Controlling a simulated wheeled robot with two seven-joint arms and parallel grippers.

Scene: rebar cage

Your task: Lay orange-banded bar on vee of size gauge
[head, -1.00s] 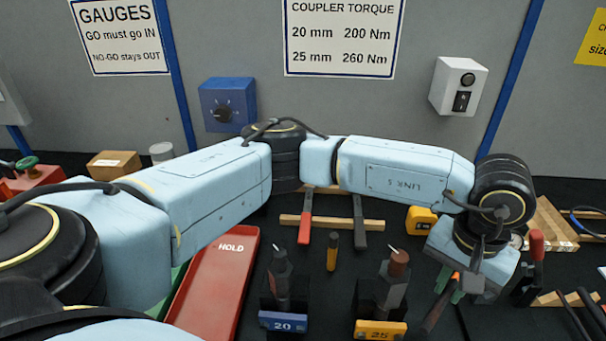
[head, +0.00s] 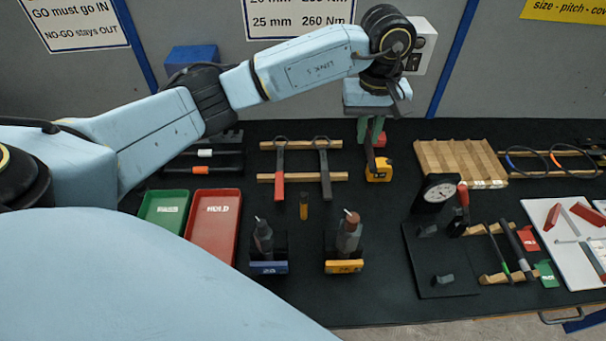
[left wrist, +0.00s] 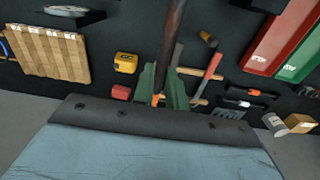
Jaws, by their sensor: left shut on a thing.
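My left gripper (head: 371,132) is up at the back of the table, beside the yellow tape measure in the picture. Its green fingers also show in the left wrist view (left wrist: 164,88), shut on a dark brown bar (left wrist: 172,42). A small orange band shows on the bar at the fingers; the bar shows foreshortened in the head view (head: 371,158). A dial gauge (head: 437,193), apparently the size gauge, stands at the right on a black plate (head: 447,262) with small grey blocks. I cannot make out its vee clearly. The bar is apart from it. My right gripper is not in view.
A red-handled clamp (head: 462,194) stands beside the dial. A rack with bars (head: 512,248) lies right of the plate. The yellow tape measure (head: 379,171) and a slatted wooden board (head: 462,163) are behind. Two upright tools (head: 347,235) stand front centre. Red HOLD tray (head: 214,222) is left.

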